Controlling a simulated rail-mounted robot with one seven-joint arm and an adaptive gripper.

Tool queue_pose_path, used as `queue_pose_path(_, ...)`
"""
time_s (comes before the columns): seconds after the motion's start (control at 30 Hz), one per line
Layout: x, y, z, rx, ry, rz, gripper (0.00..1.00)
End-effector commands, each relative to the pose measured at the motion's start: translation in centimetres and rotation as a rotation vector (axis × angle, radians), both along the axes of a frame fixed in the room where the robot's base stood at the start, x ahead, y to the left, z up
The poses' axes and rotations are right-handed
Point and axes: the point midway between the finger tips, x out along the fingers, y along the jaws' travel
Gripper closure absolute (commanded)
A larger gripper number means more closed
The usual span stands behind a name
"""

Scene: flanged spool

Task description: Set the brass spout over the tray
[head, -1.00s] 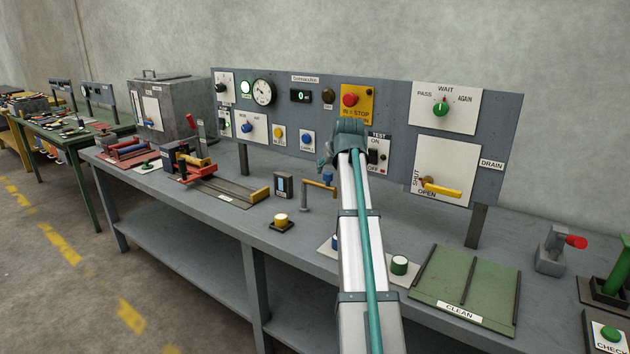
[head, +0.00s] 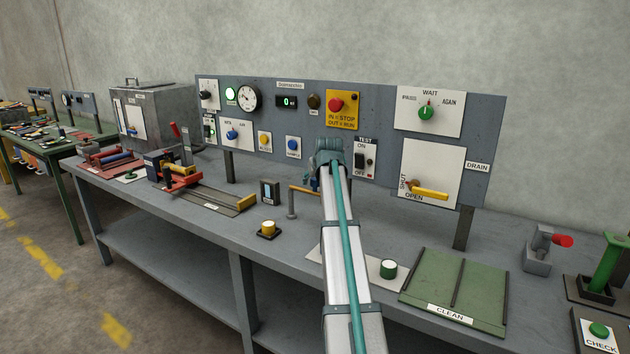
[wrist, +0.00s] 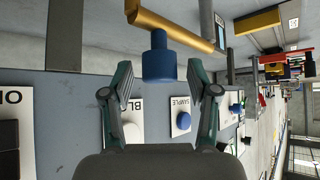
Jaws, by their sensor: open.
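The brass spout (head: 304,189) is a short horizontal tube on a grey post near the middle of the bench. It also shows in the wrist view (wrist: 180,25), at the top, with a blue knob (wrist: 160,57) on it. My gripper (wrist: 160,76) is open, with one finger on either side of the knob's near end and a gap on each side. In the head view my arm hides most of the gripper and part of the knob.
The control panel (head: 381,112) stands behind the spout. A yellow button (head: 268,228) sits in front of it. Bare bench shows between the spout and the yellow button.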

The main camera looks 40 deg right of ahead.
Motion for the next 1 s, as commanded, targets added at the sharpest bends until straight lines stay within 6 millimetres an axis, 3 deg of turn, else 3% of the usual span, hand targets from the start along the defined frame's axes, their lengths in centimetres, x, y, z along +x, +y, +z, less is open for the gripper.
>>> queue_pose_path(0.3, 0.17, -0.07, -0.21, 0.0, 0.0, 0.0, 0.41)
queue_pose_path(0.67, 0.16, -0.07, -0.21, 0.0, 0.0, 0.0, 0.99)
queue_pose_path(1.0, -0.04, -0.27, -0.18, 0.0, 0.001, -0.008, 1.0)
